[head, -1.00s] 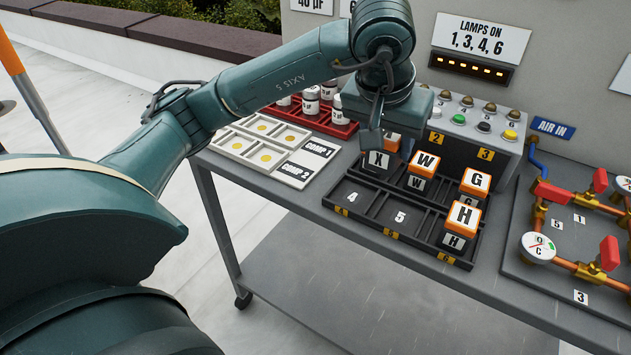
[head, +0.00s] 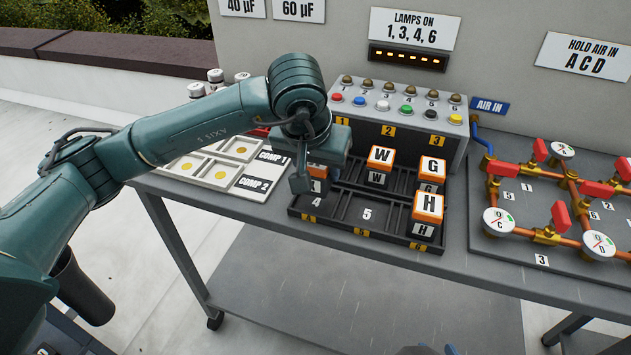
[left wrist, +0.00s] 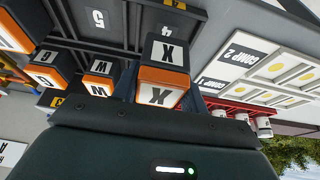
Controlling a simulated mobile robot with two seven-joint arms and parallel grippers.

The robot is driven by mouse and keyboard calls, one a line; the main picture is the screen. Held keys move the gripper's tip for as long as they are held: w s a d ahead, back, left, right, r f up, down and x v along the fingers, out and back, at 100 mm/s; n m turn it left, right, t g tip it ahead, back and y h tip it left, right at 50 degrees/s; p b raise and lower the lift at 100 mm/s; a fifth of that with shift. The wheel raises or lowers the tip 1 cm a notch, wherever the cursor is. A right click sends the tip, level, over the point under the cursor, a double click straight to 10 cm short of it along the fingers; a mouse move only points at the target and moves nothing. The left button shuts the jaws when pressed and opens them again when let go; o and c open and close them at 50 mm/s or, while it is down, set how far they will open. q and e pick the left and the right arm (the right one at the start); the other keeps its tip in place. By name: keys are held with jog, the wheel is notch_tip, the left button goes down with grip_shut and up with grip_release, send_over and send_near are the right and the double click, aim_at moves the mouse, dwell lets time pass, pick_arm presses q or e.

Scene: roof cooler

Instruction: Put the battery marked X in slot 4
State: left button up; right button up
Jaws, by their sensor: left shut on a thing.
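The battery marked X (head: 318,186), orange-topped with a black body and white label, is mostly hidden by my left gripper in the head view. It shows clearly in the left wrist view (left wrist: 168,55). My left gripper (head: 307,178) is shut on it, with fingers on either side of it (left wrist: 158,90). The battery is at the left part of the black slot tray (head: 335,229), just behind the slot 4 label (head: 316,202). I cannot tell whether it is clear of the tray floor. Slot 4's front part is empty.
Batteries W (head: 380,160), G (head: 431,170) and H (head: 428,207) stand in the tray; the slot 5 area (head: 366,214) is empty. A white tray (head: 233,181) is at left, a button box (head: 398,115) behind, and red-valved pipes (head: 560,215) at right.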

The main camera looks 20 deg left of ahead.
aim_at(317, 183)
pick_arm(q)
notch_tip(317, 183, down, 4)
jog(key=shift+r, duration=0.2)
jog(key=shift+f+b, duration=0.25)
jog(key=shift+b, duration=0.05)
jog(key=o, duration=1.2)
jog(key=shift+r, duration=0.1)
jog(key=shift+s+r+p, duration=0.15)
jog(key=shift+r+p, duration=0.2)
jog(key=shift+r, duration=0.25)
jog(key=v, duration=1.1)
